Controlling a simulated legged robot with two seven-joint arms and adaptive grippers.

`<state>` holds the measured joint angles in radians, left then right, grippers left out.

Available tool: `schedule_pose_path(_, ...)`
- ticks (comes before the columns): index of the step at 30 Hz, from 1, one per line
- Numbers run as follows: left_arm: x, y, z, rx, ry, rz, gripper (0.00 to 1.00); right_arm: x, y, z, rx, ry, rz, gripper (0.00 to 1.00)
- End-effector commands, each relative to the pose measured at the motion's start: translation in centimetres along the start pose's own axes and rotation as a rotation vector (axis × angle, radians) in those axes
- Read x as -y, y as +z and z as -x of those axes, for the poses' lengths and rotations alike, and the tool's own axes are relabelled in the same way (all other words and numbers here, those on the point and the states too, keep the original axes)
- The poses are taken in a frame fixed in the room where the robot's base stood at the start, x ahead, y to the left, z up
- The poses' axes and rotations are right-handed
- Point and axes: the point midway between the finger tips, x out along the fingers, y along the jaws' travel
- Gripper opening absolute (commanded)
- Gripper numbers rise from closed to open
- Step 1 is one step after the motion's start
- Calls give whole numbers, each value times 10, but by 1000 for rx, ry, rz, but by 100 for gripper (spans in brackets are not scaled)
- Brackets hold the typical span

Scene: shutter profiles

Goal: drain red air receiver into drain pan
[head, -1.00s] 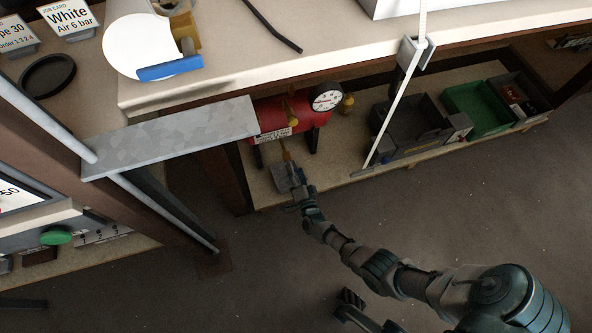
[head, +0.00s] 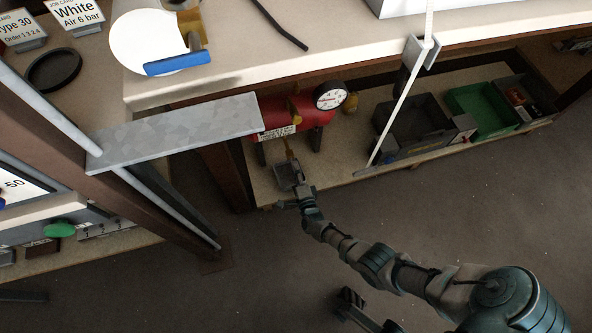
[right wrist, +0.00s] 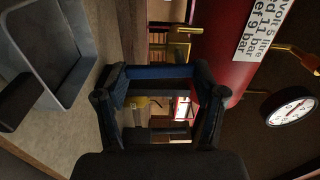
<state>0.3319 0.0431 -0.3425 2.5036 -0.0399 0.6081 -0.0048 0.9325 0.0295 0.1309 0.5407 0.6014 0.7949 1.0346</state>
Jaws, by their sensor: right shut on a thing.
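The red air receiver (head: 316,112) lies on the low shelf under the bench. It has a white label and a round gauge (head: 330,96); the gauge also shows in the right wrist view (right wrist: 288,108). A brass drain cock (right wrist: 180,45) sits at the receiver, just beyond my right fingertips. The fingers show in the right wrist view (right wrist: 165,73). My left gripper is out of view.
A grey metal profile (head: 175,130) juts out over the shelf, left of the receiver. A thin white rod (head: 400,105) slants down to the shelf edge. Dark bins and a green bin (head: 482,108) stand to the right. The floor in front is clear.

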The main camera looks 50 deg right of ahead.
Motion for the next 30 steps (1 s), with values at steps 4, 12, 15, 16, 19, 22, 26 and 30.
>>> schedule_pose_path(4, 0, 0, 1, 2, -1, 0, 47, -6, -4, 2, -5, 10, 0, 34)
schedule_pose_path(12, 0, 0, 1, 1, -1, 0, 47, -6, -4, 2, -5, 11, 1, 89)
schedule_pose_path(15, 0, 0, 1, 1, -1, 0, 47, -5, -3, 2, -4, 9, 1, 95)
schedule_pose_path(16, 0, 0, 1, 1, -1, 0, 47, -4, -3, 2, -3, 8, 1, 95)
schedule_pose_path(19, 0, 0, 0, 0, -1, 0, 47, -3, -2, 1, -3, 6, 0, 95)
schedule_pose_path(22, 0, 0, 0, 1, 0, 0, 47, -2, -2, 1, -2, 4, 0, 95)
schedule_pose_path(26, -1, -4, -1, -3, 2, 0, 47, -2, -1, 6, -1, 4, -1, 95)
schedule_pose_path(30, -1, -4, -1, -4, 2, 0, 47, -3, -1, 22, -1, 4, -2, 95)
